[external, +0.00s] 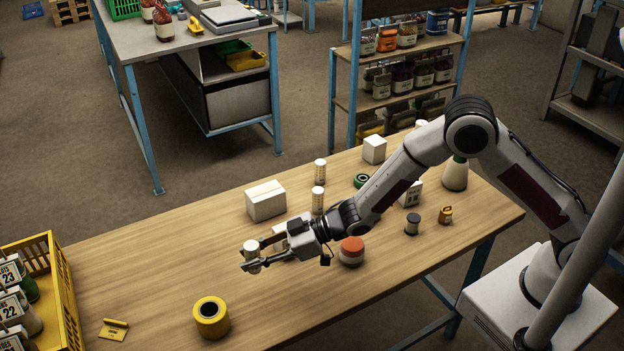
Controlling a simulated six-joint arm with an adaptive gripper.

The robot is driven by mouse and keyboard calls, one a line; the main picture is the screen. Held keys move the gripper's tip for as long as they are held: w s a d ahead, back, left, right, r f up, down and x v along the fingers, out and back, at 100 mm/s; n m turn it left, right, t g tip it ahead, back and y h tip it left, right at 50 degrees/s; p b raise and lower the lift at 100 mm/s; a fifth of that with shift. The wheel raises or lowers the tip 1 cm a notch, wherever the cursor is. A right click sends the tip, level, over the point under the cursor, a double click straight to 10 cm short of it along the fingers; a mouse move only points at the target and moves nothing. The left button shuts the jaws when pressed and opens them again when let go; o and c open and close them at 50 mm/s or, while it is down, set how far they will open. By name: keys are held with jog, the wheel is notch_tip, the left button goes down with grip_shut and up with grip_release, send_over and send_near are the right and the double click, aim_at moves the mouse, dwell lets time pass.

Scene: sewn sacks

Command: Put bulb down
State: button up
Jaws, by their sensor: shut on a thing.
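My gripper (250,257) is shut on a small cream-white thing, which I take to be the bulb (251,246). Its pale top shows above the fingers and a short part shows between and below them. The fingers reach left over the wooden table (160,255), left of the middle. I cannot tell whether the bulb touches the table top or is held just above it. Its lower part is partly hidden by the near finger.
A white box (266,200) stands behind my gripper. Beside my arm are white bottles (318,199) and an orange-lidded jar (352,250). A yellow roll (211,317) stands in front, a yellow crate (62,290) at the left. The table between crate and gripper is mostly clear.

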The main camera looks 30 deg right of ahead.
jog(key=w+d+r+m+t+h, duration=0.15)
jog(key=w+d, duration=0.25)
jog(key=w, duration=0.4)
jog(key=w+d+r+m+t, duration=0.2)
jog(key=w+d+r, duration=0.15)
jog(key=w, duration=0.45)
notch_tip(320, 180, up, 4)
jog(key=m+t+h, duration=0.2)
jog(key=m+h, duration=0.1)
send_over(265, 191)
jog(key=shift+w, duration=0.1)
jog(key=shift+f, duration=0.1)
jog(key=shift+f, duration=0.15)
jog(key=shift+t, duration=0.25)
jog(key=shift+f, duration=3)
jog(key=shift+f, duration=0.1)
jog(key=shift+f, duration=1.75)
jog(key=shift+f, duration=0.1)
